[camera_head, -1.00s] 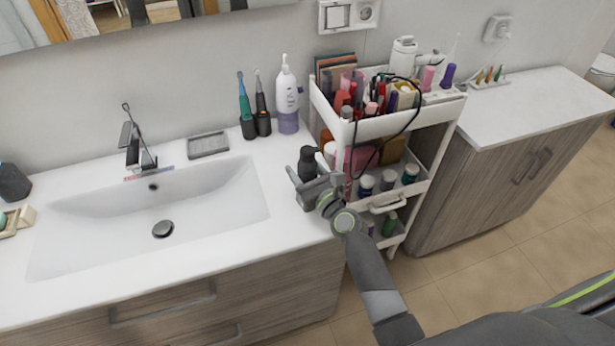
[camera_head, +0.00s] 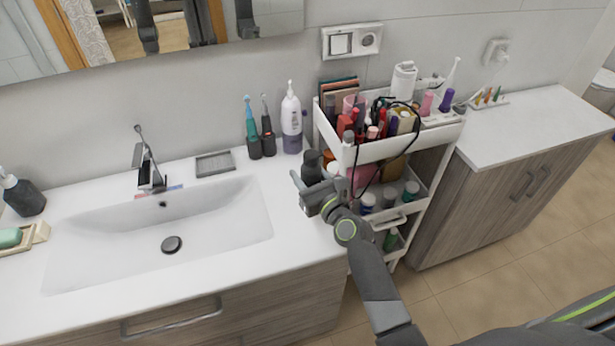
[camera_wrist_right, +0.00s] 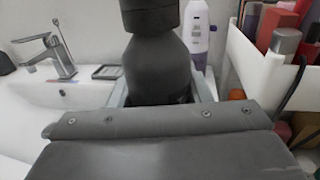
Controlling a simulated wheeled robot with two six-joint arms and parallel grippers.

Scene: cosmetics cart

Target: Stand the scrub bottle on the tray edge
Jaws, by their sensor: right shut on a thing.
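The dark grey bottle, which looks to be the scrub bottle (camera_head: 311,160), is upright in my right gripper (camera_head: 312,192), over the counter's right end beside the cart. In the right wrist view the bottle (camera_wrist_right: 158,65) fills the space between the fingers; its base is hidden behind the gripper body. Whether it touches the counter I cannot tell. The cart's white top tray (camera_head: 385,146) is full of cosmetics, and its rim is just right of the bottle. A small grey ridged tray (camera_head: 215,163) lies behind the sink. My left gripper is not in view.
A white-and-purple pump bottle (camera_head: 291,122) and two electric toothbrushes (camera_head: 252,135) stand behind the gripper. A black cable (camera_head: 372,172) hangs over the cart's front. The sink (camera_head: 120,245) is empty. The counter to its right has some bare room.

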